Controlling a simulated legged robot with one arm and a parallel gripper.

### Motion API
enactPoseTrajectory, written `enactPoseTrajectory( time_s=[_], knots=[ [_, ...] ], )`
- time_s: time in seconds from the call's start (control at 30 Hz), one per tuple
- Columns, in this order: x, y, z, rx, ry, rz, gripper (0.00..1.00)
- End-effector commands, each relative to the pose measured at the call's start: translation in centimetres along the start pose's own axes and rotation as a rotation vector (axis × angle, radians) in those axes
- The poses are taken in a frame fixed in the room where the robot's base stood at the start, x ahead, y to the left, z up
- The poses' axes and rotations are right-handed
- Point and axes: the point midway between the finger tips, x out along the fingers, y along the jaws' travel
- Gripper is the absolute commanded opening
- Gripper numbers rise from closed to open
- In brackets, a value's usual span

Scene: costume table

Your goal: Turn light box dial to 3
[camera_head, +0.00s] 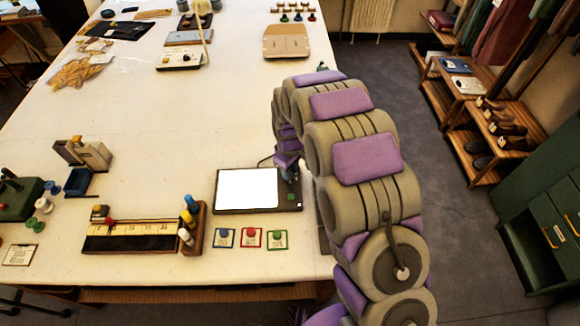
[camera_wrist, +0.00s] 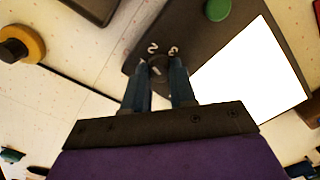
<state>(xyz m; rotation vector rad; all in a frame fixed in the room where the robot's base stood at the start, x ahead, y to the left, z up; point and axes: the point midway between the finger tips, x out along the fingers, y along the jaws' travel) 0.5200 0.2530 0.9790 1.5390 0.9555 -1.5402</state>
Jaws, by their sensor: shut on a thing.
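The light box (camera_head: 230,205) lies flat near the front right of the table, with a bright white panel (camera_head: 247,188) and a dark frame. It also shows in the wrist view, with its lit panel (camera_wrist: 252,75) to the right. My gripper (camera_wrist: 160,68) is shut on the small dark dial (camera_wrist: 158,62) on the frame. Digits 2 and 3 show just beyond the dial. The fingers cover part of the dial, and I cannot tell which number it points to. In the head view my gripper (camera_head: 288,172) is over the box's right side, partly hidden by my arm.
A green button (camera_wrist: 217,10) sits on the box frame near the dial. Three small cards with coloured pieces (camera_head: 250,238) lie in front of the box. A ruler tray (camera_head: 130,237) with spools stands to the left. The middle of the table is clear.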

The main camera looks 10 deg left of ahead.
Motion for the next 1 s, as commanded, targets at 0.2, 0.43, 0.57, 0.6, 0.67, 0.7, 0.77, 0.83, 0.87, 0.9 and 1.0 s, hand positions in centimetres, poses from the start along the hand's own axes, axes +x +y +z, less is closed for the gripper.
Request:
enactPoseTrajectory(
  time_s=[0.2, 0.43, 0.57, 0.6, 0.67, 0.7, 0.77, 0.83, 0.87, 0.9, 1.0],
  knots=[
    [-0.22, 0.14, -0.11, 0.206, 0.004, 0.003, 0.0],
    [-0.24, 0.16, -0.11, 0.423, 0.005, 0.004, 0.0],
    [-0.26, 0.18, -0.12, 0.548, 0.007, 0.003, 0.0],
    [-0.26, 0.19, -0.12, 0.586, 0.007, 0.003, 0.0],
    [-0.26, 0.18, -0.14, 0.643, 0.008, 0.003, 0.0],
    [-0.26, 0.18, -0.15, 0.68, 0.008, 0.004, 0.0],
    [-0.26, 0.17, -0.16, 0.737, 0.008, 0.003, 0.0],
    [-0.26, 0.18, -0.16, 0.804, 0.009, 0.002, 0.0],
    [-0.27, 0.2, -0.16, 0.833, 0.009, 0.003, 0.0],
    [-0.26, 0.21, -0.16, 0.87, 0.009, 0.003, 0.0],
    [-0.25, 0.19, -0.18, 0.965, 0.009, 0.003, 0.0]
  ],
)
